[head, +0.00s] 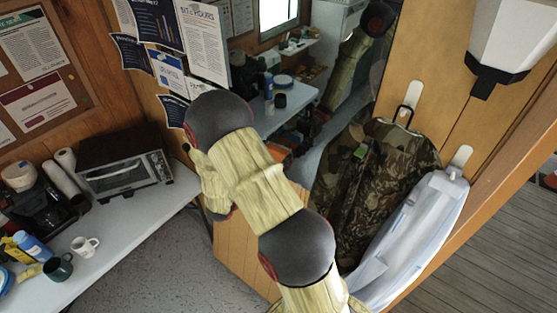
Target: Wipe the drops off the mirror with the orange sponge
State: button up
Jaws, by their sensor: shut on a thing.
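The mirror (325,135) hangs on the wooden wall in the middle of the head view. It reflects the room, a white table and part of my arm. I cannot make out any drops on the part that shows. My arm stands in front of the mirror's lower left and covers part of it. My gripper is not visible; the end of my arm is hidden behind its own links.
A camouflage jacket (385,185) and a pale translucent garment (420,235) hang right of the mirror. At left, a white table (125,235) holds a toaster oven (122,165), mugs and a coffee maker (40,210). Papers (200,45) are pinned above.

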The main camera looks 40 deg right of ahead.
jog(key=w+a+b, duration=0.1)
jog(key=w, duration=0.8)
jog(key=shift+w+a, duration=0.2)
jog(key=shift+w, duration=0.05)
dwell(0.5)
jog(key=shift+s+a, duration=0.25)
jog(key=shift+a, duration=1.25)
jog(key=shift+s+a, duration=0.2)
jog(key=shift+a, duration=1.25)
jog(key=shift+a, duration=0.1)
jog(key=a, duration=0.2)
jog(key=shift+s+a, duration=0.2)
jog(key=shift+a, duration=0.2)
jog(key=shift+d, duration=0.1)
jog(key=w+d, duration=0.1)
jog(key=d, duration=0.5)
jog(key=shift+d, duration=0.35)
jog(key=shift+w+d, duration=0.15)
jog(key=shift+d, duration=0.85)
